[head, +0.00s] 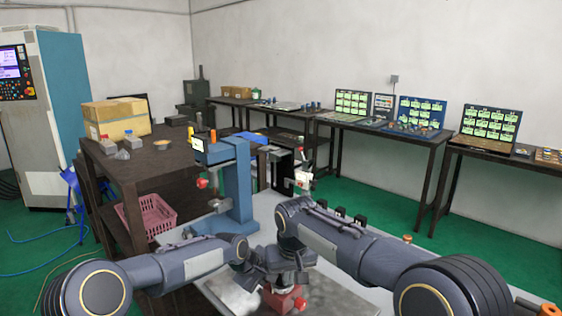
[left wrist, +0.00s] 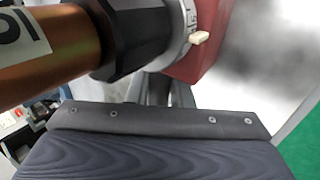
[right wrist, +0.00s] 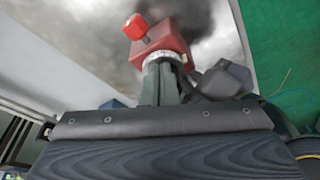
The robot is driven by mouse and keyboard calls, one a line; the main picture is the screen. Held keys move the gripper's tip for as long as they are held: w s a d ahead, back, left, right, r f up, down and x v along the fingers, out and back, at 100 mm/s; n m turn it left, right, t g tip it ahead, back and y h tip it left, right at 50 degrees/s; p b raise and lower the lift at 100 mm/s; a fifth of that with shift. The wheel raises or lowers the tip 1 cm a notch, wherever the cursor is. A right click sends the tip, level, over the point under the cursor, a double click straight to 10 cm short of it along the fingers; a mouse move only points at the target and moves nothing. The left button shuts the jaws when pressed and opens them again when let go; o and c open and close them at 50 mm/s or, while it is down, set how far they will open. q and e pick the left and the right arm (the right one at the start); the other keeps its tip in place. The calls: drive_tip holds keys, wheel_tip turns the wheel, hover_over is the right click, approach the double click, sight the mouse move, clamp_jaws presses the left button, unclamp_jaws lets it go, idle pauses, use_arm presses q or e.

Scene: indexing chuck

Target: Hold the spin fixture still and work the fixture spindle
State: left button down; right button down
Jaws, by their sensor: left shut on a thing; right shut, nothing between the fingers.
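The spin fixture (head: 285,301) is a red block on a grey metal plate at the bottom middle of the head view. In the right wrist view, the red block (right wrist: 160,36) has a red knob on top and a pale marked ring facing me. In the left wrist view, a copper-coloured cylinder with a dark collar (left wrist: 140,35) lies against this ring, beside the red body (left wrist: 207,50). My left gripper (head: 257,279) is shut on the spin fixture; the exact contact is mostly hidden. My right gripper (right wrist: 163,75) is shut and empty, its tips close to the ring.
A blue press-like machine (head: 233,190) stands behind the plate. A dark bench (head: 135,168) with a cardboard box is at the left, a pink basket (head: 150,217) below. Dark tables with display boards line the back wall.

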use_arm(q)
drive_tip(key=shift+f, duration=0.15)
use_arm(e)
drive_tip(key=shift+a, duration=0.35)
idle(0.5)
drive_tip(key=shift+s, duration=0.1)
wheel_tip(320, 180, up, 6)
drive_tip(key=shift+s, duration=0.25)
idle(0.4)
drive_tip(key=shift+d, duration=0.1)
drive_tip(key=shift+s+d+x, duration=0.15)
drive_tip(key=shift+x, duration=0.85)
drive_tip(key=shift+s+d+x, duration=0.2)
drive_tip(key=shift+x, duration=0.8)
drive_tip(key=shift+s+d+x, duration=0.15)
drive_tip(key=shift+x, duration=0.85)
drive_tip(key=shift+w+a+f, duration=0.1)
drive_tip(key=shift+w, duration=0.15)
